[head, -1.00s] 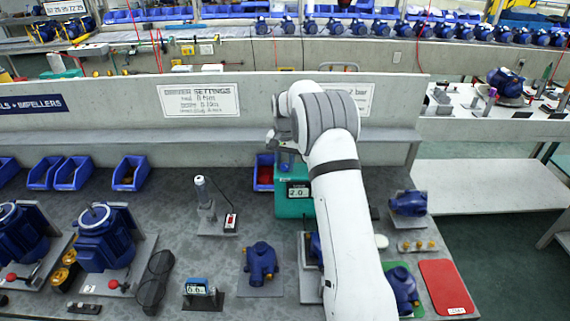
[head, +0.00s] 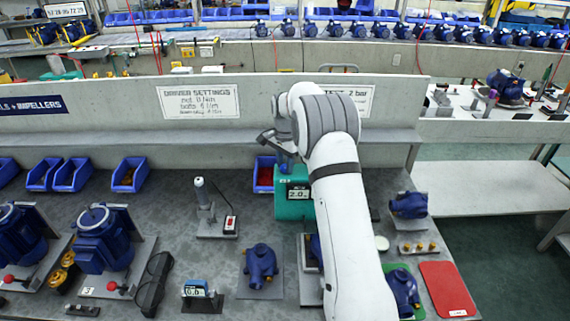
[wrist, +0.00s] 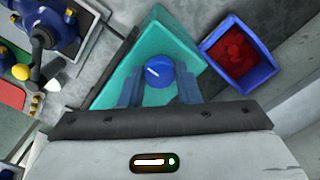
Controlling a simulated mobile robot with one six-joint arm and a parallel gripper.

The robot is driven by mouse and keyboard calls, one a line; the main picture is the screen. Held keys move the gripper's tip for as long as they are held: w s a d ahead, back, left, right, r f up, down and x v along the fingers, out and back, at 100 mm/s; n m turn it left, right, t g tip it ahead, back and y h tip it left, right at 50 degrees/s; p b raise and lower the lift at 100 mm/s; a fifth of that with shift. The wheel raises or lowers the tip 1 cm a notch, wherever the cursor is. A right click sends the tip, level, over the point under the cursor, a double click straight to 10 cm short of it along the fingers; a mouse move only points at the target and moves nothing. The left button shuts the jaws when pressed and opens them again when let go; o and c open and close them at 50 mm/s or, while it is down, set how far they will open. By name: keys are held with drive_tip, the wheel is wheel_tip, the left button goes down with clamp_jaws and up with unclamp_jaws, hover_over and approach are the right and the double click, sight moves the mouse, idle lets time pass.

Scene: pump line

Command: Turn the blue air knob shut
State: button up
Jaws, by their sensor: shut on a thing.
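The blue air knob (wrist: 159,71) sits on top of the teal test box (wrist: 150,35), and a white pointer mark shows on it. In the wrist view my gripper (wrist: 160,90) has its two fingers on either side of the knob, shut on it. In the head view the teal box (head: 294,206) stands on the bench with a small display reading about 2.0. My gripper (head: 284,157) is over the top of that box, and my white arm hides part of the area behind and beside it.
A blue bin with red parts (wrist: 236,52) stands right beside the teal box. Blue pumps (head: 260,264), a red mat (head: 447,288) and a green mat lie on the bench. A grey shelf (head: 220,142) runs close behind the box.

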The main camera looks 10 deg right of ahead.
sight(285, 166)
drive_tip(key=shift+r, duration=0.1)
drive_tip(key=o, duration=1)
wheel_tip(285, 166, up, 7)
drive_tip(key=shift+f+b, duration=0.1)
drive_tip(key=shift+b, duration=0.3)
drive_tip(key=shift+r, duration=0.45)
